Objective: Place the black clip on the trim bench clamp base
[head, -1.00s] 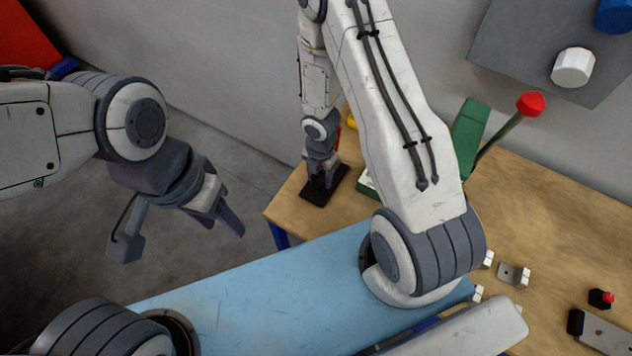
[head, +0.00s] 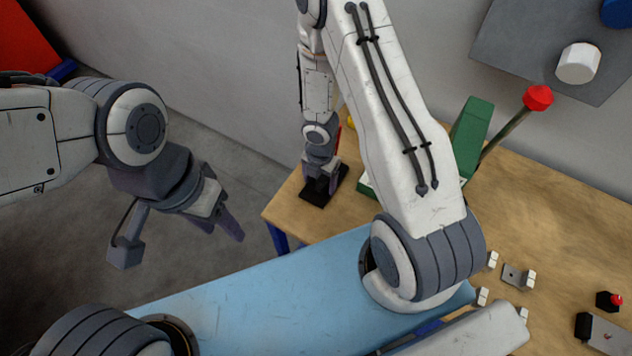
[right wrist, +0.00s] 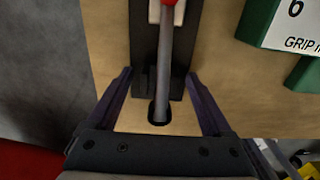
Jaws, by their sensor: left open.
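My right gripper (head: 321,184) is over a black base plate (head: 315,197) at the bench's left corner. In the right wrist view its fingers (right wrist: 165,95) are apart on either side of a grey rod (right wrist: 164,65). The rod has a red top end, and a small black oval part (right wrist: 158,113) sits at its lower end, apart from both fingers. The black base plate (right wrist: 190,60) lies behind the rod. I cannot tell for sure whether the oval part is the black clip. My left gripper (head: 220,222) is open and empty above the floor.
A green block (head: 470,128) and a red-knobbed lever (head: 538,97) stand on the wooden bench (head: 545,215). Small metal brackets (head: 518,277) and a red-button box (head: 609,301) lie at right. A lettered green block (right wrist: 285,25) is beside my right gripper.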

